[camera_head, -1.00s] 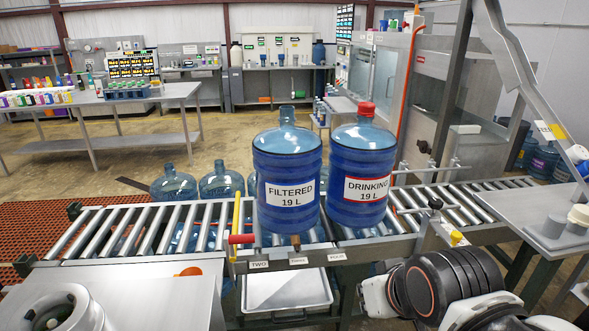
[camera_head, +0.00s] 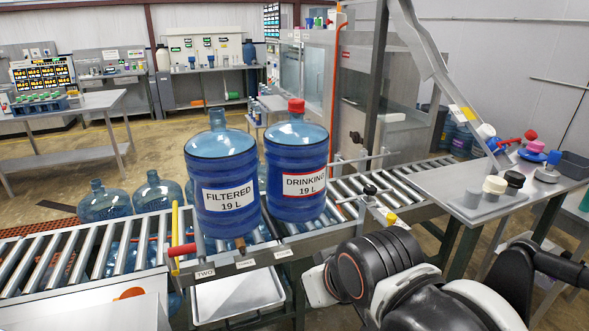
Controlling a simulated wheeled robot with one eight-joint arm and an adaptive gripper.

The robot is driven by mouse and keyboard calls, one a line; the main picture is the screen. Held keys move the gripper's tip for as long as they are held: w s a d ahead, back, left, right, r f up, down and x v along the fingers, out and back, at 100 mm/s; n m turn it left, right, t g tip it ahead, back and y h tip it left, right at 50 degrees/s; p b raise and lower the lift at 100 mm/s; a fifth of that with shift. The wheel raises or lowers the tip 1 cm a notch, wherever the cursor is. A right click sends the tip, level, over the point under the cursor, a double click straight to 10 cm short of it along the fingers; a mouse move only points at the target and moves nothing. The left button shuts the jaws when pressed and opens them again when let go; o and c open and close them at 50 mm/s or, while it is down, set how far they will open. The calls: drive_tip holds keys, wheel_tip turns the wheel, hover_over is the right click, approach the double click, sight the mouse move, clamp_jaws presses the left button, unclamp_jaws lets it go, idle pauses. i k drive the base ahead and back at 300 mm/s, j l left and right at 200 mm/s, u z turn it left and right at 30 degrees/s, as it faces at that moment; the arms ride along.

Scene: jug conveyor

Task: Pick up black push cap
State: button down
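The black push cap (camera_head: 514,180) stands on the grey side table at the right, just right of a cream cap (camera_head: 494,187). It looks small and dark, and nothing covers it. Parts of my own arm fill the lower right of the view, in front of and below that table. The fingers of my gripper do not show, so I cannot see its opening or anything in it.
The grey side table (camera_head: 452,182) also bears blue, red, pink and white pieces and a dark bin (camera_head: 570,166). A roller conveyor (camera_head: 345,190) left of it carries a FILTERED jug (camera_head: 222,180) and a red-capped DRINKING jug (camera_head: 296,165). A sloped metal beam rises behind the table.

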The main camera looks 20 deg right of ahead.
sight(515, 179)
drive_tip(key=z, duration=2)
drive_tip(key=u, duration=2.05)
drive_tip(key=l, duration=2)
drive_tip(key=k+z, duration=0.05)
drive_tip(key=k, duration=0.05)
